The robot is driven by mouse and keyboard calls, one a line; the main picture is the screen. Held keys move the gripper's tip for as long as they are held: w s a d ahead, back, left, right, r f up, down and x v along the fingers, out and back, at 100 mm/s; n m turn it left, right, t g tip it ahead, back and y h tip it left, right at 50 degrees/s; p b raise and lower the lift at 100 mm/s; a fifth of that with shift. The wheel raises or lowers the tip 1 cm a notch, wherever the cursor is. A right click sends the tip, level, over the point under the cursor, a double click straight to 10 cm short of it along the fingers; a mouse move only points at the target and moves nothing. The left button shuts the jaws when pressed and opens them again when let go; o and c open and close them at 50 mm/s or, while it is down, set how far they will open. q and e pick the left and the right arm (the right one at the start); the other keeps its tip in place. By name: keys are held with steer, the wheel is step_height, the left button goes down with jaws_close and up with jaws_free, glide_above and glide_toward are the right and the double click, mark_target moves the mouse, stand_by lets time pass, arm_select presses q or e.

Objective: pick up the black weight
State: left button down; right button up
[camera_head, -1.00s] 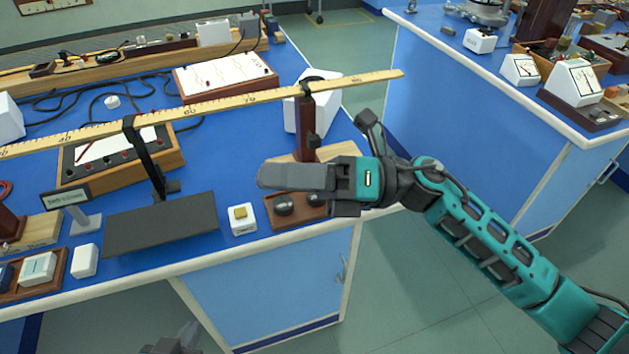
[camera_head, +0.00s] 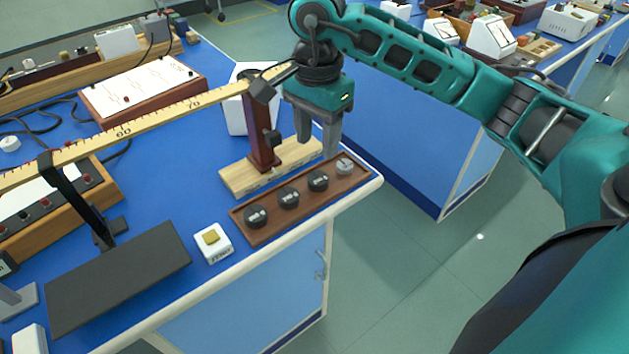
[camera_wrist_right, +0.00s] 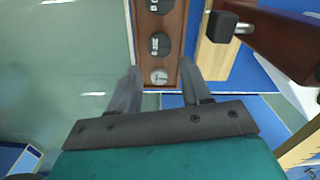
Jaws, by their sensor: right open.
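Three round black weights sit in a row in a brown wooden tray (camera_head: 250,238) near the bench's front right corner: a left one (camera_head: 256,215), a middle one (camera_head: 288,196) and a right one (camera_head: 318,180). A silver weight (camera_head: 345,166) lies at the tray's right end. My right gripper (camera_head: 318,146) points down above the tray's right end, open and empty. In the right wrist view, the silver weight (camera_wrist_right: 159,76) shows between the fingers (camera_wrist_right: 157,84), with a black weight (camera_wrist_right: 159,43) marked 20 g just beyond. My left gripper is out of view.
A white block with a yellow top (camera_head: 212,242) is left of the tray. The bench edge lies just in front.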

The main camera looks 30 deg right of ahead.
mark_target(317, 177)
step_height(317, 177, down, 8)
steer(key=shift+f+b, duration=0.2)
steer(key=shift+b, duration=0.15)
steer(key=c, duration=0.8)
steer(key=shift+r, duration=0.1)
